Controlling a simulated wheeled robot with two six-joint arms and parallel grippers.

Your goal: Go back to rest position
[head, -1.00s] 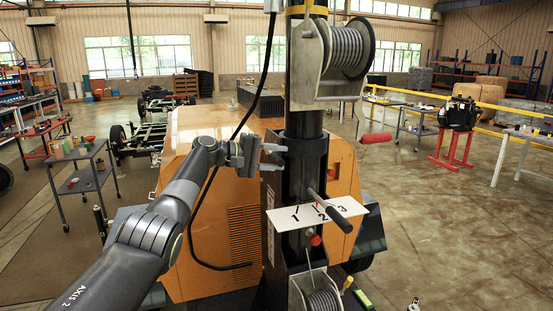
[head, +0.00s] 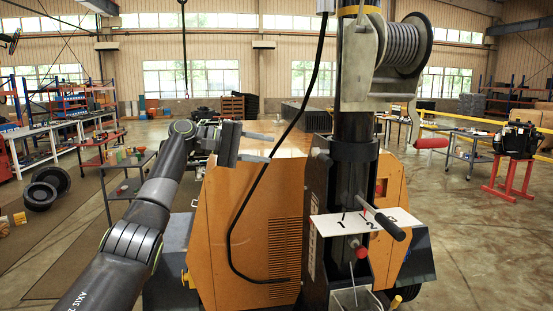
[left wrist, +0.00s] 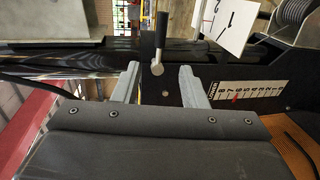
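My left gripper (head: 264,148) is open and empty in the head view, raised to the left of the black mast (head: 350,185) of the light tower, with a gap between. Its two fingers (left wrist: 160,88) stand apart in the left wrist view, with nothing between them. The tower has an orange body (head: 250,215), a cable reel (head: 400,48) high on the mast, and a white plate (head: 330,224) numbered 1, 2, 3. A black-handled lever (head: 390,227) sticks out at the plate; it also shows in the left wrist view (left wrist: 160,32). My right gripper is not in view.
A black cable (head: 262,165) hangs down in front of the orange body, close to my left gripper. Carts and shelves stand left; a red stand (head: 510,180) stands right. Open floor lies to the right.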

